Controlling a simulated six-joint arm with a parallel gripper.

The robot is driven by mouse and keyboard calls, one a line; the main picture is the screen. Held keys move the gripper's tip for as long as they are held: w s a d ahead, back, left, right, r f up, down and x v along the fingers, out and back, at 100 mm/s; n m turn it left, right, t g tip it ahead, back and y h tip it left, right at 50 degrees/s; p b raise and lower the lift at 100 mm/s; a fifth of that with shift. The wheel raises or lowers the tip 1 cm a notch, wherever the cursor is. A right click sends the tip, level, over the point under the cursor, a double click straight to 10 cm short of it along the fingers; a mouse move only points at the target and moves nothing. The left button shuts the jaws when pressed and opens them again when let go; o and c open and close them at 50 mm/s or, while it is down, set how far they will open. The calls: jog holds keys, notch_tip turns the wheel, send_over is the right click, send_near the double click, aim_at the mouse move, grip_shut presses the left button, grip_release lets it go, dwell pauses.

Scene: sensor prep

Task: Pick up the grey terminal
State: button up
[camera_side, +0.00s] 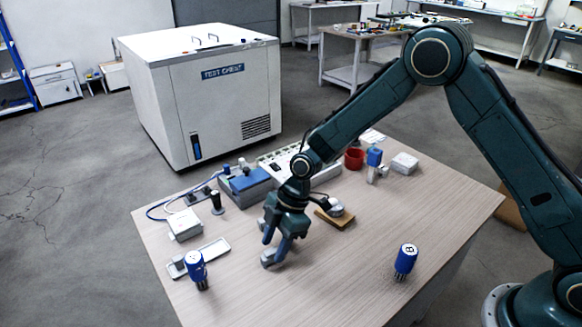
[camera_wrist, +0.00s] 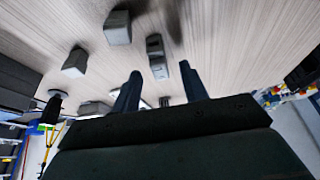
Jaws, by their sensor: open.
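In the side view, a small light grey block (camera_side: 269,258) shows at the tips of my gripper (camera_side: 274,240), low over the left middle of the table; I cannot tell whether it touches a finger. In the wrist view, a grey two-part piece (camera_wrist: 157,57) lies ahead of my gripper (camera_wrist: 160,82), in line with the gap between the two spread dark fingers. The gap looks empty. Two other grey blocks, one upper (camera_wrist: 118,28) and one lower (camera_wrist: 75,63), lie to its left. I cannot tell for sure which grey piece is the terminal.
A white tray (camera_side: 212,254) and a blue pinned cylinder (camera_side: 196,272) stand at the left. Another blue cylinder (camera_side: 405,262) stands front right. A brown board (camera_side: 335,219), blue-topped box (camera_side: 246,184) and red cup (camera_side: 354,158) are behind. The front middle of the table is clear.

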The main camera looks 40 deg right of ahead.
aim_at(272, 257)
jog(key=shift+x, duration=1.4)
jog(key=shift+c, duration=0.2)
grip_shut()
